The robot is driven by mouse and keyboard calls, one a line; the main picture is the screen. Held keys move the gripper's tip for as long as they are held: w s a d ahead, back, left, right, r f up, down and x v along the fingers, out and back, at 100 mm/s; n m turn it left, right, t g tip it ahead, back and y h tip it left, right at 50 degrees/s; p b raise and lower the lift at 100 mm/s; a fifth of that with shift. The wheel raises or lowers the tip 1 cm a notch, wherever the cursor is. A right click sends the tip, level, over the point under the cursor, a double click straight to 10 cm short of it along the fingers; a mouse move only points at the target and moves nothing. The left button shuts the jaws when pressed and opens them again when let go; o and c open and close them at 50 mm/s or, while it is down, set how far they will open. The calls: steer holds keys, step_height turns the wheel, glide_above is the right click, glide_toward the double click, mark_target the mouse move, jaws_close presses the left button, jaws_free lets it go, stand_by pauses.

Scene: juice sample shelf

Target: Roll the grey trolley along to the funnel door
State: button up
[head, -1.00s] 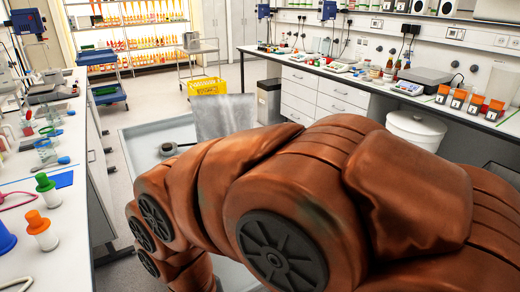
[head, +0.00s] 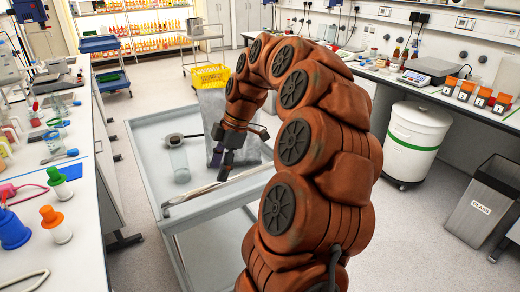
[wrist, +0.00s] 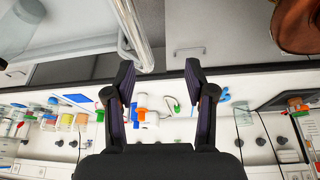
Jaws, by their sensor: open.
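The grey trolley (head: 160,180) stands in the aisle in the middle of the head view, beside the left bench. A clear vessel (head: 178,160) and a small dark round object (head: 172,138) are on its top tray. A silver bar (head: 195,193) runs along its near edge. My gripper (head: 222,164) points down over the right part of the trolley, behind this bar. In the wrist view its fingers (wrist: 158,75) are spread with nothing between them, and the silver bar (wrist: 135,32) shows beyond the left finger. Contact cannot be told. I cannot make out a funnel door.
The left bench (head: 62,265) with bottles runs close along the trolley's left side. A white bin (head: 415,142) and a glass-waste bin (head: 482,205) stand on the right. A yellow crate (head: 207,77), a blue trolley (head: 107,66) and a wire trolley (head: 200,38) are farther back. Floor right of the trolley is mostly clear.

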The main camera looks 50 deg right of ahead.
steer(key=n+t, duration=0.1)
steer(key=n, duration=0.1)
glide_above(251, 171)
steer(key=s+d, duration=0.2)
steer(key=f, duration=0.2)
steer(key=shift+p+x, duration=0.75)
steer(key=shift+x, duration=0.6)
steer(key=b+x, duration=0.1)
steer(key=x, duration=0.3)
steer(key=shift+w+d+b, duration=0.1)
steer(key=shift+d+b, duration=0.05)
steer(key=shift+b, duration=0.15)
steer(key=shift+b+x, duration=1)
steer(key=shift+r, duration=0.1)
jaws_close()
